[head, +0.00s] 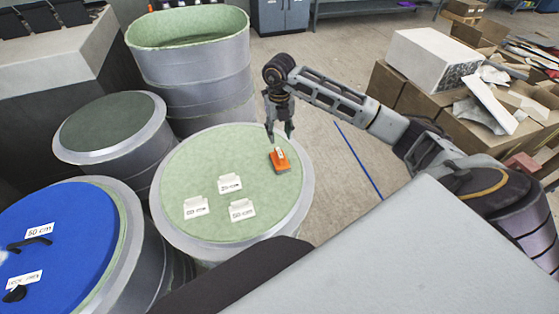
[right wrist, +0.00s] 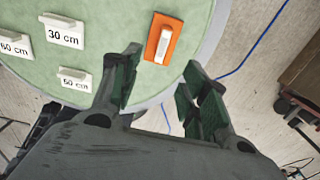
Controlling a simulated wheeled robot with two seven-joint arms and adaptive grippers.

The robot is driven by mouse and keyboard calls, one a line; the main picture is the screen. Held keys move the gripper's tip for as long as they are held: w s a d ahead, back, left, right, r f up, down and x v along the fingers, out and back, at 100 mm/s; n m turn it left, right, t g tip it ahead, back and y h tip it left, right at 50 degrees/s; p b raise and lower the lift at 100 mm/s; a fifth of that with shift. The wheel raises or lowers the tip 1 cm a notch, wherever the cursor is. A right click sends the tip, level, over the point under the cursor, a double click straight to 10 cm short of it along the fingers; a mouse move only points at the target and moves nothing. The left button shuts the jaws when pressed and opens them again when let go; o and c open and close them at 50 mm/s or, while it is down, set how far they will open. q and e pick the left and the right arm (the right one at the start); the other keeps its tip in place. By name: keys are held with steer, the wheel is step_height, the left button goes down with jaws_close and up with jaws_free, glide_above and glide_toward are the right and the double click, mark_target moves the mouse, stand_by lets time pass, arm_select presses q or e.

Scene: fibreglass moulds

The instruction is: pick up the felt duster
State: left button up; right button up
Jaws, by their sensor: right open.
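The felt duster is an orange block with a white handle (head: 280,160) on the green round top of a drum-like mould, near its right edge. It also shows in the right wrist view (right wrist: 176,42), just beyond the fingertips and roughly between their lines. My right gripper (head: 279,136) points down beside the duster's far end in the head view. Its two fingers stand apart in the right wrist view (right wrist: 163,68), with nothing between them. I cannot tell its exact height above the top. My left gripper is not in view.
Several white size labels (head: 242,210) stand on the same green top (head: 190,170). A mould with a blue top (head: 75,215), a dark-topped one (head: 108,122) and a tall open one (head: 190,62) stand to the left. Boxes and scraps (head: 480,120) lie at the right.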

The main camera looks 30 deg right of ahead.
mark_target(280, 153)
step_height(280, 153, down, 7)
steer(key=shift+f, duration=0.5)
steer(key=f, duration=0.3)
steer(key=shift+w+d+f+p, duration=0.15)
steer(key=shift+w+f+p, duration=0.1)
steer(key=shift+p, duration=0.15)
steer(key=shift+f, duration=0.45)
steer(key=shift+c, duration=0.6)
steer(key=c, duration=0.5)
jaws_close()
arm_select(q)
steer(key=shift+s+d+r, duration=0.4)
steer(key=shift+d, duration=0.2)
